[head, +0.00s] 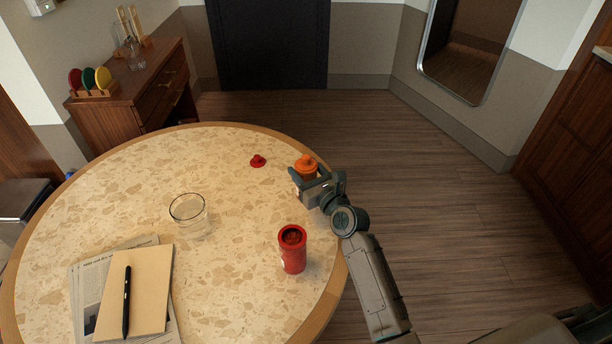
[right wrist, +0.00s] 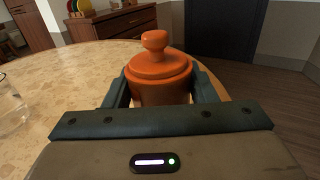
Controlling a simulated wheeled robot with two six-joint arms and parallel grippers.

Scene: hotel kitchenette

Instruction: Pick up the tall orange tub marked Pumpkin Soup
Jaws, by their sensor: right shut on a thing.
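The orange tub (head: 306,164) with its knobbed lid is near the right edge of the round table in the head view. Its lid and upper body also show large in the right wrist view (right wrist: 160,80). No marking on it can be read. My right gripper (head: 308,179) is shut on the orange tub, with one finger on each side below the lid. The tub is upright; its lower part is hidden by the gripper, so I cannot tell whether it touches the table. My left gripper is not in view.
The round speckled table (head: 225,255) holds an open red tub (head: 292,250), a small red lid (head: 258,161), a glass (head: 188,214), and a notepad (head: 135,290) with a pen (head: 127,300) on papers. A wooden cabinet (head: 135,95) stands behind. Floor is clear at right.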

